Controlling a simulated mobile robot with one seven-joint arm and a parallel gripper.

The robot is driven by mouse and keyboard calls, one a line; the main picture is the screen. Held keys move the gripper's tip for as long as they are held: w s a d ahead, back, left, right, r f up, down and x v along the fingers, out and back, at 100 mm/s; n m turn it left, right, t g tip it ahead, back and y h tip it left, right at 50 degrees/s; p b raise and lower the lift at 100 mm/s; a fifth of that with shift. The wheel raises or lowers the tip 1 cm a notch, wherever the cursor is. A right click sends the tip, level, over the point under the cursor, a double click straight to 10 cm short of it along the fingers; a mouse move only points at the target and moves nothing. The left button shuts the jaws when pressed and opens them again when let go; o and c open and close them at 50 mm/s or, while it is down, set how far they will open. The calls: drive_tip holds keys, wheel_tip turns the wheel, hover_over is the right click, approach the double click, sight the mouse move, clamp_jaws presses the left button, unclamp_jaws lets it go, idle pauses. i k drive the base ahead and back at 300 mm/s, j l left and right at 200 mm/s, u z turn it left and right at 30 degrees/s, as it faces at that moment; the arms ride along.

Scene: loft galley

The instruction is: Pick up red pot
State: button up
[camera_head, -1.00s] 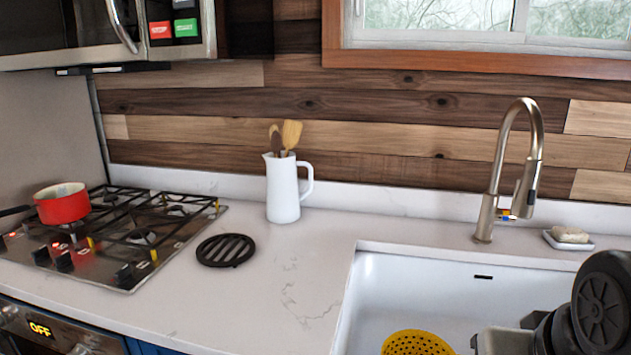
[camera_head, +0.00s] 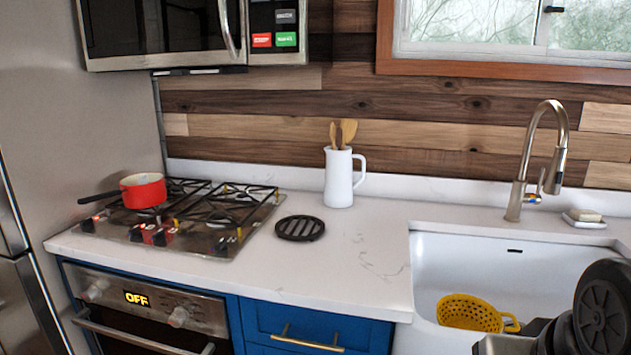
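The red pot (camera_head: 144,193) sits upright on the left part of the gas stove top (camera_head: 200,240). It has a cream inside and a dark handle pointing left. Part of my arm shows at the lower right corner, in front of the sink, far from the pot. My gripper's fingers cannot be made out in this view.
A white pitcher (camera_head: 339,180) with wooden utensils and a black round trivet (camera_head: 300,228) stand right of the stove. The white sink (camera_head: 450,262) holds a yellow colander (camera_head: 468,313). A microwave (camera_head: 160,30) hangs above the stove. The counter between trivet and sink is clear.

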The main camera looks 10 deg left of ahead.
sight(150, 195)
drive_tip(key=k+j+u, duration=0.1)
drive_tip(key=u, duration=0.25)
drive_tip(key=k+j+u, duration=0.1)
drive_tip(key=u, duration=0.25)
drive_tip(key=j+u, duration=0.35)
drive_tip(key=u, duration=0.45)
drive_tip(key=k, duration=0.05)
